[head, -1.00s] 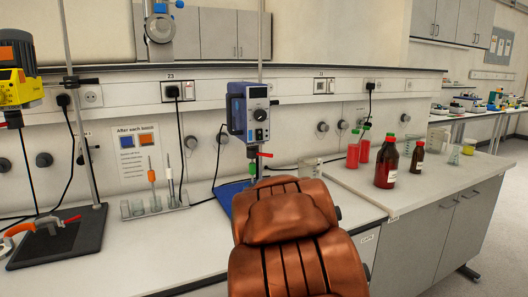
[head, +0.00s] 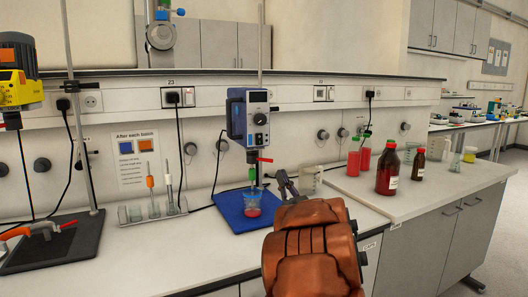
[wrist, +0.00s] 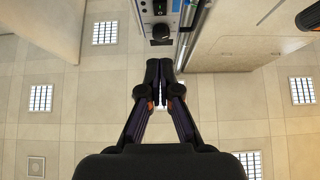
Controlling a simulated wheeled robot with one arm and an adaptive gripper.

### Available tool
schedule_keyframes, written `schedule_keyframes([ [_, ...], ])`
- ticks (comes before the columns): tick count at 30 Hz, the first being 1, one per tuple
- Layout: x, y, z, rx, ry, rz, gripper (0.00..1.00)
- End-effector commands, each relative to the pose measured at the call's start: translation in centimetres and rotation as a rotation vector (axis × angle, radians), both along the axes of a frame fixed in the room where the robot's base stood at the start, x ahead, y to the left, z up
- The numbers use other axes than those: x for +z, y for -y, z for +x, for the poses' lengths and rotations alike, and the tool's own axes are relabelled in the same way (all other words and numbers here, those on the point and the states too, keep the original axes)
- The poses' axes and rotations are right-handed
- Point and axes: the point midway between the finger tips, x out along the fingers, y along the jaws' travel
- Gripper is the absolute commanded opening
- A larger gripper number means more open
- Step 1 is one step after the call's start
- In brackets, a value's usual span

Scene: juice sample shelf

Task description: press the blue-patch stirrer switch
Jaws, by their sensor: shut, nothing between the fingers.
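The blue-and-grey stirrer (head: 237,116) hangs on a stand above a blue base plate (head: 232,202).
A beaker with red liquid (head: 252,211) stands on the base plate under the stirrer. A glass beaker (head: 310,180), red bottles (head: 387,170) and a brown bottle stand to the right.

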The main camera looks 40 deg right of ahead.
Motion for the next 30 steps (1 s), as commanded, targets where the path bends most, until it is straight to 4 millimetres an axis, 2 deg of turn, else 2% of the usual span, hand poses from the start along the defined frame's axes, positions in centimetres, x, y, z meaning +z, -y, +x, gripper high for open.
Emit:
schedule_keyframes([
  [8,0.8,0.2,0.8,0.002,-0.001,-0.001,0.00],
  [26,6.4,2.6,7.6,0.002,0.001,-0.001,0.00],
  [30,6.0,3.1,9.1,0.001,-0.003,0.001,0.00],
])
